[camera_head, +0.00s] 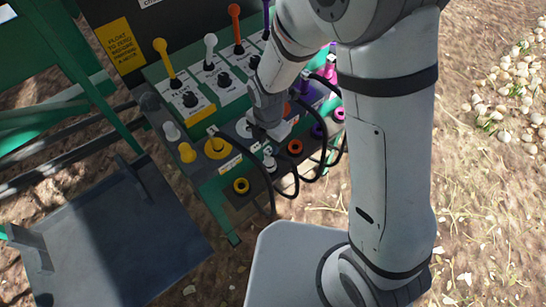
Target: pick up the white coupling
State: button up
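A small whitish coupling (269,160) shows low on the front of the green and grey control panel (222,170), between a yellow ring (240,185) and an orange ring (295,147). A dark hose runs close by it. My gripper (277,131) reaches down to the panel just above and slightly right of this coupling, near the white-grey disc (243,128). My arm and wrist hide part of the panel. The fingertips are small and partly hidden, so I cannot tell whether they are open or touch anything.
Yellow (165,60), white (210,50) and orange (236,25) levers stand up behind the disc row. Black hoses (287,185) loop below the panel. A dark metal platform (110,245) lies at lower left.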

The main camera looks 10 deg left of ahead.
aim_at(269, 151)
notch_tip(269, 151, down, 7)
jog(key=b, duration=0.4)
jog(key=shift+w+r, duration=0.1)
jog(key=shift+r, duration=0.15)
jog(key=shift+c, duration=0.4)
grip_shut()
